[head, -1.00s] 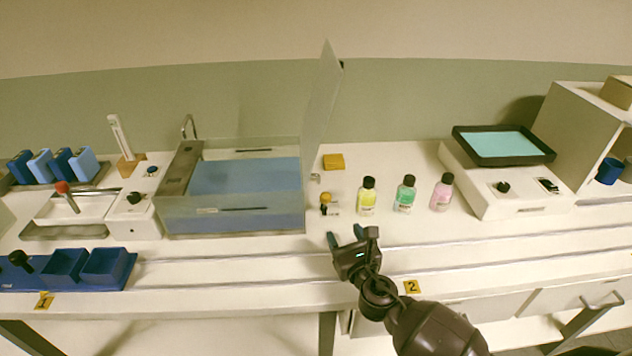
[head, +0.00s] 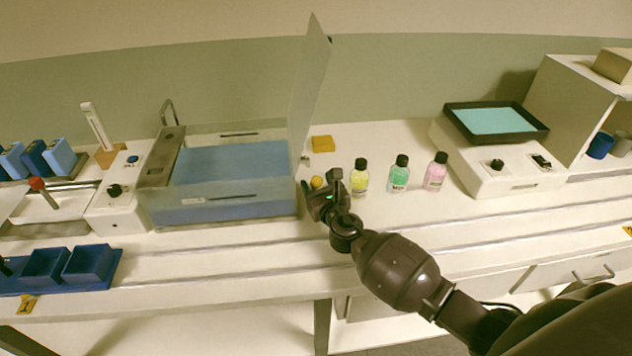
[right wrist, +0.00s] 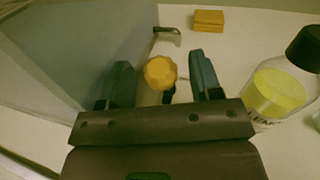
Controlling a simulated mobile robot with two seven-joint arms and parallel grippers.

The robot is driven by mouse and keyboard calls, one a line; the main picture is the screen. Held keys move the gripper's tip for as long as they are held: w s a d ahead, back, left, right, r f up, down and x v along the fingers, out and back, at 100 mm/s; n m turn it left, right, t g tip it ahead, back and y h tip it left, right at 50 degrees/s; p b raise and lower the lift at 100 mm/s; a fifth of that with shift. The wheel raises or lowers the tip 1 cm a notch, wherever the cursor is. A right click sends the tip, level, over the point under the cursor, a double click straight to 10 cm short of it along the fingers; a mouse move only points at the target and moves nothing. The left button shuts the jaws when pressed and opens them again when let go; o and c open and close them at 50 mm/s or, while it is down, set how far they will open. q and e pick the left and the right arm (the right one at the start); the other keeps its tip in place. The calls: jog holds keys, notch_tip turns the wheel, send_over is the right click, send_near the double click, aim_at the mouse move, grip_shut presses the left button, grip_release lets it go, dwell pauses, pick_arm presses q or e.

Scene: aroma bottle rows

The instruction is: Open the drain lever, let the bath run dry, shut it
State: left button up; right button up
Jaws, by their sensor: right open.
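The bath (head: 225,205) is a clear-walled tank holding blue water, with its see-through lid (head: 312,85) standing up at its right side. A yellow knob (head: 316,182), seemingly the drain lever's, sits just right of the bath's front right corner. In the right wrist view the yellow knob (right wrist: 160,72) shows between the fingers, not gripped. My right gripper (head: 322,192) is open around it, with one finger on each side in the wrist view (right wrist: 162,78). The knob's lower part is partly hidden by my gripper. My left gripper is out of view.
A yellow bottle (head: 359,180) stands close right of my right gripper, with green (head: 399,178) and pink (head: 435,175) bottles beyond. A yellow block (head: 322,144) and a metal spout (right wrist: 167,31) lie behind the knob.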

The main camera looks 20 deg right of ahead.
jog(key=shift+w, duration=0.6)
grip_shut()
